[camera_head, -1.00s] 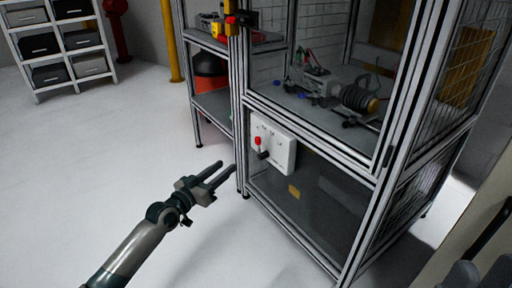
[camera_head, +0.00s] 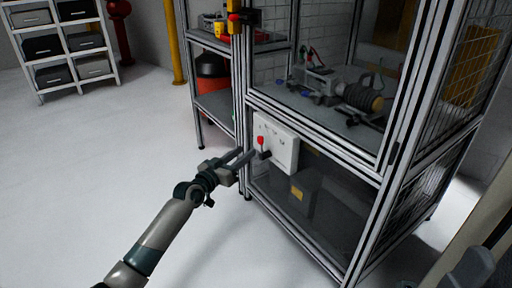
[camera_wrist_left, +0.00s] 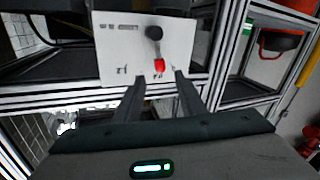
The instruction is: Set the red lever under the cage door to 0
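The red lever (camera_head: 261,142) is on a white panel (camera_head: 284,147) fixed to the cage frame below the cage door. In the left wrist view the lever's red tip (camera_wrist_left: 159,66) points toward my gripper, away from its dark round pivot (camera_wrist_left: 154,33). Small marks on the panel are too blurred to read. My left gripper (camera_head: 246,160) is just in front of the panel, by the lever. In the left wrist view its two fingers (camera_wrist_left: 158,88) are apart, one on each side below the red tip, with nothing between them. My right gripper is not seen.
The cage (camera_head: 318,119) holds a motor-like device (camera_head: 362,97) on its upper deck. A dark box with a yellow label (camera_head: 297,193) sits on the lower deck. A shelf with an orange-red bucket (camera_head: 212,72) stands left of the cage. The floor at left is clear.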

